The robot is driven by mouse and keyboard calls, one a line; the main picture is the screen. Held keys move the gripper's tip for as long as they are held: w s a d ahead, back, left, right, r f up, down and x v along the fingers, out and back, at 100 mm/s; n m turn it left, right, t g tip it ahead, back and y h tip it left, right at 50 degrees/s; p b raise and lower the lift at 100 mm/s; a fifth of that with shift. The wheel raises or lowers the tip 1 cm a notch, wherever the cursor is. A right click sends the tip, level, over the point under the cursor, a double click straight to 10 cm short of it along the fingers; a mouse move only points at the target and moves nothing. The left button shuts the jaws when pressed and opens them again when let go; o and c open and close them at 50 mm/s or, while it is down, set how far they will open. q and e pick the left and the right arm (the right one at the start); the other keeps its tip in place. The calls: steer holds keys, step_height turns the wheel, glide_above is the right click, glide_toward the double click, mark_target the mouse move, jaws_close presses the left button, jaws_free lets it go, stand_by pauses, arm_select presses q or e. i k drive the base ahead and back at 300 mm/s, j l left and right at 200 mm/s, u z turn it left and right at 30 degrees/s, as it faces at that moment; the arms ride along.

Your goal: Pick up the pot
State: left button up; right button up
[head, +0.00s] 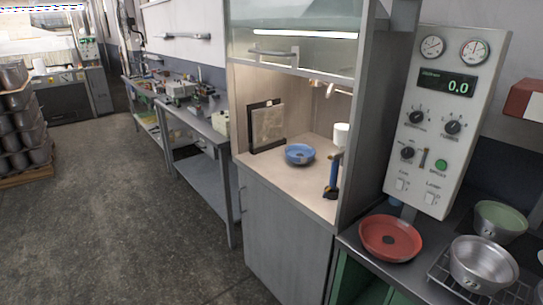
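A silver metal pot (468,276) stands on a wire rack on the dark counter at the lower right of the head view. A second pot, grey outside and green inside (500,221), stands just behind it. I cannot tell which of the two is the task's pot. A red shallow pan (376,250) lies left of the silver pot, near the counter's front edge. A blue pan (300,158) sits inside the lit cabinet in the middle. Neither of my grippers is in view.
A grey control panel (420,155) with dials rises behind the red pan. A blue-and-black tool (333,178) and a white cylinder (341,134) stand in the cabinet. A workbench (203,122) stands farther left. The floor (130,220) at left is open, with stacked pots (20,125) beyond.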

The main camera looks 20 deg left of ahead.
mark_target(497, 222)
steer(key=u, duration=0.55)
steer(key=z, duration=1.35)
steer(key=i+l+z, duration=0.1)
steer(key=i+l, duration=0.05)
steer(key=l, duration=0.05)
